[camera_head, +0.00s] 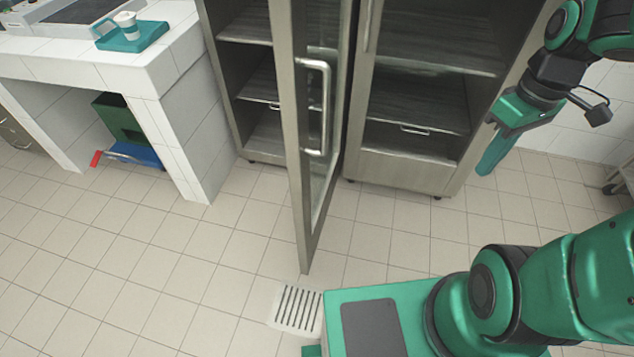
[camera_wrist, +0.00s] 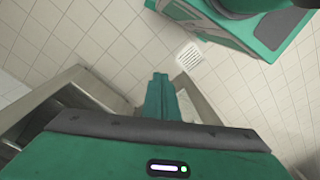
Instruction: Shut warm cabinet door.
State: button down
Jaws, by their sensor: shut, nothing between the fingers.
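The steel cabinet (camera_head: 407,165) stands at the back with two bays of dark shelves. Its left door (camera_head: 294,140), a steel frame with a glass pane and a long bar handle (camera_head: 327,107), stands wide open toward me. In the wrist view the open door (camera_wrist: 200,102) shows partly behind my fingers. My gripper (camera_head: 484,172) hangs at the right, in front of the cabinet's right side, pointing down. It is shut and empty, its green fingers together in the wrist view (camera_wrist: 158,77). It is well apart from the open door in the head view.
A white tiled counter (camera_head: 150,75) at left carries a teal tray (camera_head: 133,36) with a white cup (camera_head: 127,22). A green crate (camera_head: 118,118) sits below it. A floor drain (camera_head: 297,308) lies near my base. The tiled floor left of the door is clear.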

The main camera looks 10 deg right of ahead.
jog(key=w+a+f+n+y, duration=0.2)
jog(key=w+a+f+n, duration=0.4)
jog(key=w+a+n, duration=0.45)
jog(key=n+g+y, duration=0.2)
jog(key=n+y, duration=0.2)
jog(key=n, duration=1.2)
send_near(304, 199)
notch_tip(304, 199, down, 4)
jog(key=s+d, duration=0.2)
jog(key=shift+w+a+r, duration=0.1)
jog(key=shift+w+a, duration=0.15)
jog(key=shift+a, duration=0.45)
jog(key=shift+w+a+f, duration=0.1)
jog(key=shift+w+a, duration=0.15)
jog(key=shift+a, duration=0.45)
jog(key=shift+w+a+r, duration=0.1)
jog(key=shift+w+a, duration=0.15)
jog(key=shift+a, duration=0.5)
